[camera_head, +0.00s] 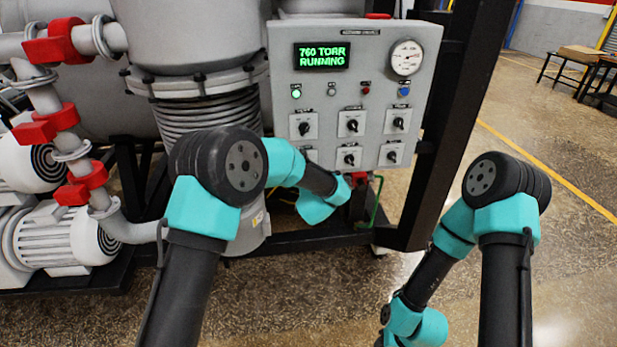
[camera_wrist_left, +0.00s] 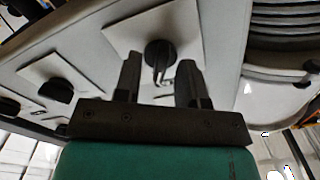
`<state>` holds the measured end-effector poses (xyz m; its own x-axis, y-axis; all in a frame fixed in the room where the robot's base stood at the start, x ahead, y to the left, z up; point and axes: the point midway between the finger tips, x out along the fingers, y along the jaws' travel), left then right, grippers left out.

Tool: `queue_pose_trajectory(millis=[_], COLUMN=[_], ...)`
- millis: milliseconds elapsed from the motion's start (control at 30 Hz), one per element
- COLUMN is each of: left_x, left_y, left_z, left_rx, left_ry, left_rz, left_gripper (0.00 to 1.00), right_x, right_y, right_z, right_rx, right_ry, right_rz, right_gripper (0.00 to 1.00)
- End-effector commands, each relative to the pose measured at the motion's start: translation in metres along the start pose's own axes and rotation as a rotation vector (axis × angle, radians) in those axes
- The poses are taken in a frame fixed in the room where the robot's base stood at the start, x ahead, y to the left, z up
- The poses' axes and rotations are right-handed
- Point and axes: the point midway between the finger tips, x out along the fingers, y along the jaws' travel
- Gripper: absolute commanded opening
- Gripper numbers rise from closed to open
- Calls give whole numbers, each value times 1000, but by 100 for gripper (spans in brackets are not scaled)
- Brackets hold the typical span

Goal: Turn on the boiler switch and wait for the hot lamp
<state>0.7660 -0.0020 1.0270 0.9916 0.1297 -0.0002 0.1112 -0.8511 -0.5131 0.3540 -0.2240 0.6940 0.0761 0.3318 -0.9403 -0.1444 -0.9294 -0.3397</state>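The grey control panel (camera_head: 378,78) carries several black rotary switches on white plates. My left gripper (camera_wrist_left: 160,66) is open, its two fingers on either side of a black switch knob (camera_wrist_left: 156,48) in the left wrist view. I cannot tell whether they touch it. This seems to be the lower-left switch, whose plate (camera_head: 311,154) is mostly hidden by my left arm in the head view. The lamp row has a lit green lamp (camera_head: 296,94), a grey one (camera_head: 331,89), a dark red one (camera_head: 365,89) and a blue one (camera_head: 404,91). Labels are too small to read. My right gripper is out of view.
The display (camera_head: 321,56) reads "760 TORR RUNNING", with a round gauge (camera_head: 407,57) beside it. Ribbed bellows (camera_head: 208,112) stand left of the panel; a black frame post (camera_head: 455,120) stands right. Pipes with red fittings (camera_head: 60,42) are far left. Floor at right is open.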

Motion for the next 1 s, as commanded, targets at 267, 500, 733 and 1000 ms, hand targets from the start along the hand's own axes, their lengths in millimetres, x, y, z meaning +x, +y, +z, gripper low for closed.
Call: queue_pose_trajectory(millis=[267, 500, 733, 1000], left_x=[-28, -73, -117, -161], left_y=[0, 1, 0, 0], left_z=[0, -1, -1, -1], left_rx=[1, 1, 2, 1], left_ry=[0, 1, 1, 1], left_rz=[2, 4, 2, 2], left_gripper=[37, 37, 37, 37], right_x=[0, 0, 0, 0], right_y=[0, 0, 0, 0], right_z=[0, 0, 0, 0], right_rx=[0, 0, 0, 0], right_ry=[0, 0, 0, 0], right_rz=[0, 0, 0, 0], right_gripper=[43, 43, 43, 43])
